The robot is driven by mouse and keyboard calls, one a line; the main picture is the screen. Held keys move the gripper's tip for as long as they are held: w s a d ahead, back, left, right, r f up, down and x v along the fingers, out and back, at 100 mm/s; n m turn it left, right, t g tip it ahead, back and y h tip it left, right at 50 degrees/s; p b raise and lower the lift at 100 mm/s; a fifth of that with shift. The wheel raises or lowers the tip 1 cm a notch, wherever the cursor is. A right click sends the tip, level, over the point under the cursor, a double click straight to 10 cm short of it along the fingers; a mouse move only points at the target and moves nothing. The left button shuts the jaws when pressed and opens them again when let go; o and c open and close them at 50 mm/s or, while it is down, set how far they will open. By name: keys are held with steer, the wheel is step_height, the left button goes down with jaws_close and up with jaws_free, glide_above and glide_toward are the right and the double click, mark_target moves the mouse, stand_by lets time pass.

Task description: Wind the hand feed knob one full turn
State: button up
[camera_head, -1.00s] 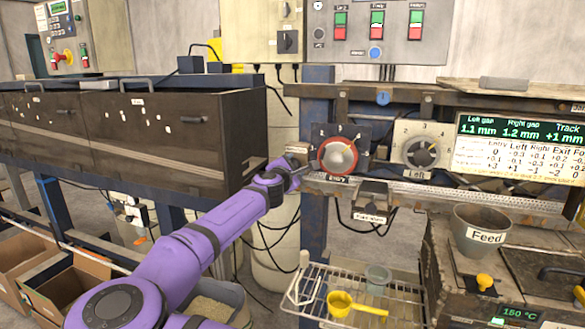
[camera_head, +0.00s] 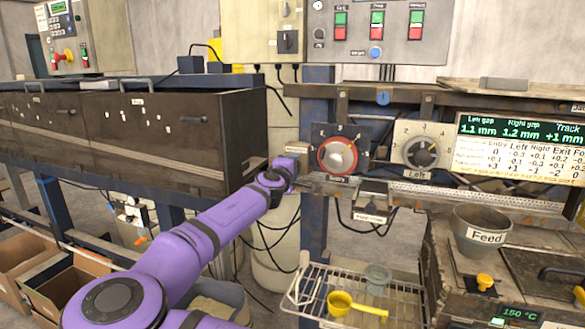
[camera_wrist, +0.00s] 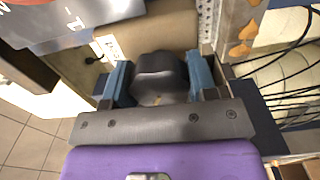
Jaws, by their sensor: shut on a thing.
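My gripper (camera_wrist: 159,78) has its two blue fingers on either side of a dark rounded knob (camera_wrist: 158,68) in the wrist view, and it is shut on this knob. No label on the knob can be read there, and its far side is hidden. In the head view my gripper (camera_head: 298,174) is at the left end of the machine's rail, left of and below the red-rimmed dial (camera_head: 337,157). The fingertips and the held knob cannot be made out in that view.
A dial marked Left (camera_head: 421,152) sits right of the red-rimmed one. A small dark box (camera_head: 371,193) with a blurred label hangs below the rail. A wire rack (camera_head: 312,297) with a yellow scoop (camera_head: 351,304) stands below. A Feed cup (camera_head: 482,228) is at right.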

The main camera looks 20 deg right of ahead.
steer(key=m, duration=0.6)
steer(key=shift+m, duration=0.3)
steer(key=m, duration=0.5)
steer(key=shift+f, duration=0.1)
steer(key=shift+m, duration=0.4)
steer(key=o, duration=0.9)
steer(key=shift+s, duration=0.1)
steer(key=v, duration=1)
steer(key=shift+s+a, duration=0.2)
steer(key=shift+s, duration=0.05)
